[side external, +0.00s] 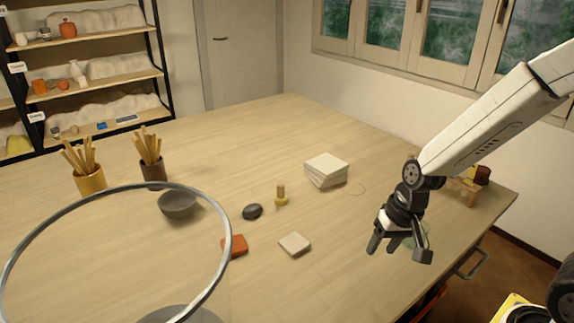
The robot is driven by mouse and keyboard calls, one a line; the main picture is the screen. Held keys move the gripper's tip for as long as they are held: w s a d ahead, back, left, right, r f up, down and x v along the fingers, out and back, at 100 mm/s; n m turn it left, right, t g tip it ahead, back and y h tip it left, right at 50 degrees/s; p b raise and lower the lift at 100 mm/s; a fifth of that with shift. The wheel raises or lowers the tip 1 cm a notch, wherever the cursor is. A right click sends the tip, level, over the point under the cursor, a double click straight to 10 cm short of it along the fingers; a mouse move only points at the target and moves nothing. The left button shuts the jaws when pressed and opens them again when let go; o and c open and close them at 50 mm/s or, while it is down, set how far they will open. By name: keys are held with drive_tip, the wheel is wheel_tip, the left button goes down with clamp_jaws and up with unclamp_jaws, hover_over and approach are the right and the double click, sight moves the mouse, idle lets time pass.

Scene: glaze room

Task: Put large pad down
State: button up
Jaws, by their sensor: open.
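My gripper (399,250) hangs over the right part of the table, fingers pointing down and spread apart. I see nothing held between them. A small flat cream pad (294,244) lies on the table to the left of my gripper. A flat orange-red pad (237,246) lies further left, partly behind the large ring. A thick stack of whitish square slabs (326,172) sits further back, up and left of my gripper. I cannot tell which of these is the large pad. A greenish thing (421,237) shows partly behind my gripper.
A dark stone (252,212) and a small yellow-based wooden tool (281,197) stand mid-table. A grey bowl (178,206) and two cups of sticks, yellow (90,182) and brown (153,172), are at left. A wooden holder (468,190) is at right. The back middle is clear.

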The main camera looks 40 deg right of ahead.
drive_tip(key=n, duration=0.1)
drive_tip(key=s+d+n+h, duration=0.1)
drive_tip(key=n, duration=0.1)
drive_tip(key=s+d+r+n, duration=0.1)
drive_tip(key=shift+n+t+h, duration=0.4)
